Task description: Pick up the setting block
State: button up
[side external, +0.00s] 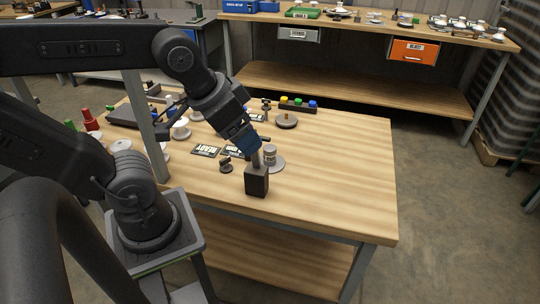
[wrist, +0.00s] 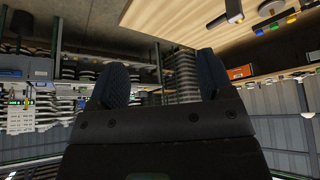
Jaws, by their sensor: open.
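A dark, square block (side external: 257,182) with a short grey post on top stands upright near the front edge of the wooden table; I take it to be the setting block. My gripper (side external: 250,148) reaches down from the upper left, with its blue-tipped end close above and behind the post. I cannot tell whether it touches the post. In the wrist view my gripper (wrist: 162,76) has its two dark blue fingers spread apart with nothing held between them. The block is not clearly identifiable in the wrist view.
A grey jar (side external: 270,153) stands on a round disc (side external: 275,165) just behind the block. A small dark part (side external: 226,167) and a READY card (side external: 206,151) lie to the left. A rack with coloured knobs (side external: 298,104) stands at the back. The table's right side (side external: 345,170) is clear.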

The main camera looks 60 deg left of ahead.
jog(key=m+g, duration=0.6)
jog(key=m, duration=1.2)
send_over(270, 155)
jog(key=a, duration=0.2)
notch_tip(270, 155, down, 15)
jog(key=shift+w+f, duration=0.35)
jog(key=shift+w, duration=0.15)
notch_tip(270, 155, down, 13)
jog(key=shift+d+f, duration=0.1)
grip_shut()
